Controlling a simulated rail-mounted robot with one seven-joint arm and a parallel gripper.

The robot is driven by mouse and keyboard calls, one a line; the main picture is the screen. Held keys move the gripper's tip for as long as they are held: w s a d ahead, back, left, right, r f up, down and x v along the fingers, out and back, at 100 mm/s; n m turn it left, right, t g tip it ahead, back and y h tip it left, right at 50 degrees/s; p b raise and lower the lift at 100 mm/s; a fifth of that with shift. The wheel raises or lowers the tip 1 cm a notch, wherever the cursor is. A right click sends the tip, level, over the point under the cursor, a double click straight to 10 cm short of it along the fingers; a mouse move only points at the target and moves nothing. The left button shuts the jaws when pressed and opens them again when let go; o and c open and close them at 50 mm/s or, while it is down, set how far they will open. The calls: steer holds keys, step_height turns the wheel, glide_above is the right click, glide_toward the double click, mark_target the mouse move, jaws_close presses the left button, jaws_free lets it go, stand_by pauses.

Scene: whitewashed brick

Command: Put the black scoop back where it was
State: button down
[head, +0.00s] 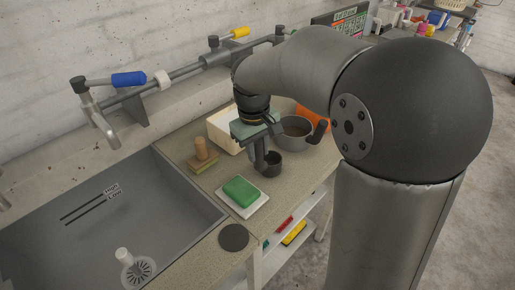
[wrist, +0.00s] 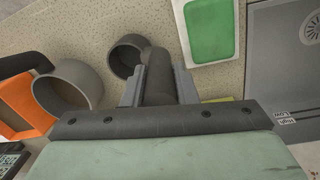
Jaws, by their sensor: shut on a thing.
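The black scoop (head: 272,167) is a small dark round cup with a thick dark handle. My gripper (head: 262,157) points down over the counter and is shut on the scoop's handle. In the wrist view the handle (wrist: 156,84) is between both fingers of my gripper (wrist: 159,88), and the open cup (wrist: 127,56) shows just beyond them. The cup is at or just above the counter top; I cannot tell whether it touches. The lower part of the handle is partly hidden by the fingers in the head view.
A grey pot (head: 293,134) with a dark handle stands behind the scoop, near an orange object (head: 314,117). A white box (head: 223,131) and a wooden-handled brush (head: 202,157) are to the left. A green sponge (head: 241,191) lies on a white tray in front. The sink (head: 110,215) is left.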

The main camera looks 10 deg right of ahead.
steer(key=shift+f, duration=0.2)
steer(key=shift+f, duration=0.15)
steer(key=c, duration=1.1)
jaws_free()
steer(key=shift+c, duration=0.2)
steer(key=r, duration=0.8)
steer(key=a+r, duration=0.1)
steer(key=r, duration=0.3)
steer(key=shift+s+r, duration=0.15)
steer(key=shift+r, duration=0.05)
steer(key=s+d+f+m, duration=0.2)
steer(key=s+f, duration=0.6)
steer(key=s, duration=0.2)
steer(key=s+d+f+m+y, duration=0.1)
steer(key=s+d+f+m, duration=0.1)
steer(key=s+f, duration=0.6)
steer(key=s, duration=0.2)
steer(key=shift+s+d+m, duration=0.3)
